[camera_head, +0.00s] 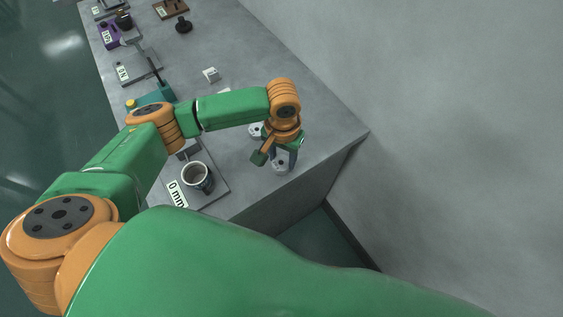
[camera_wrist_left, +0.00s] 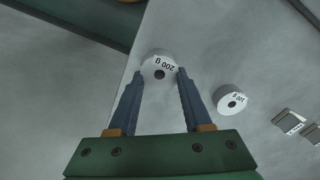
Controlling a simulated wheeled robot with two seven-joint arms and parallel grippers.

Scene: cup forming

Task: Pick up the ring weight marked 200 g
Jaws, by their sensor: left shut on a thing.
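The ring weight marked 200 g (camera_wrist_left: 158,59) is a pale disc with a dark centre hole, and its label appears upside down in the left wrist view. My left gripper (camera_wrist_left: 160,71) has its two blue fingers on either side of it, shut on it. In the head view, the same weight (camera_head: 281,164) shows partly between the fingers of my left gripper (camera_head: 274,158), close to the bench edge. I cannot tell whether it is clear of the bench top. My right gripper is not in view.
A second ring weight, apparently marked 100 g (camera_wrist_left: 232,100), lies beside it. Small labelled grey blocks (camera_wrist_left: 288,122) lie further right. A cup (camera_head: 197,186) stands on a plate labelled 0 mm (camera_head: 214,194). A small white block (camera_head: 211,74) and other fixtures stand further back.

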